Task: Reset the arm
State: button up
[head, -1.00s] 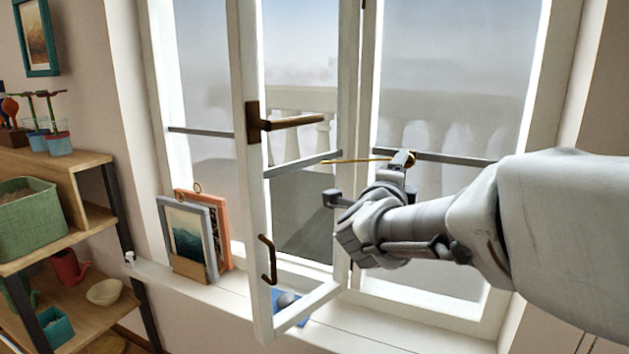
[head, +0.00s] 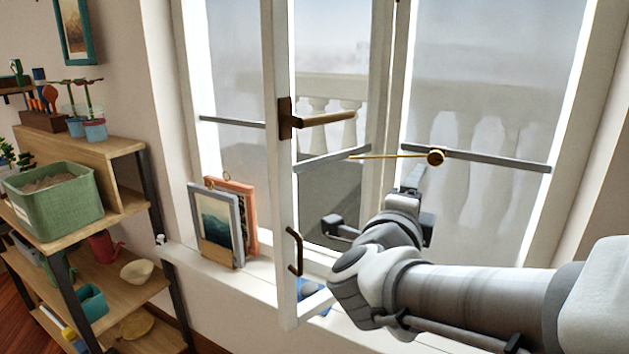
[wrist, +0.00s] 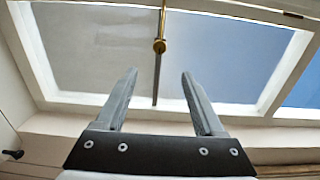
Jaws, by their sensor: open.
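My gripper (head: 412,180) is open and empty in front of the window, below a brass knob (head: 436,157) on the dark crossbar (head: 500,163). In the wrist view my two fingers (wrist: 158,78) stand well apart with nothing between them. The brass knob (wrist: 159,45) and its bar show beyond the fingertips, and I see no contact. The arm reaches in from the lower right of the head view, bent at the wrist.
An open window sash (head: 282,190) with a brown handle (head: 318,119) stands left of my gripper. Framed pictures (head: 220,225) and a blue item (head: 312,290) are on the sill. A shelf (head: 120,158) with a green bin (head: 55,200) stands at the left.

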jog(key=s+a+f+n+g+y, duration=0.1)
jog(key=s+a+f+n+y, duration=0.15)
jog(key=a+n+y, duration=1.1)
jog(key=s+d+f+n+g+h, duration=0.2)
jog(key=s+d+f+n+g, duration=0.3)
jog(key=s, duration=0.3)
jog(key=s+d+f+n+g+h, duration=0.2)
jog(key=s+d+f+n+g, duration=0.1)
jog(key=s+f+n, duration=0.4)
notch_tip(320, 180, up, 25)
jog(key=p, duration=2.3)
jog(key=shift+a+m+p, duration=0.25)
jog(key=shift+m+p, duration=0.05)
jog(key=shift+m, duration=0.15)
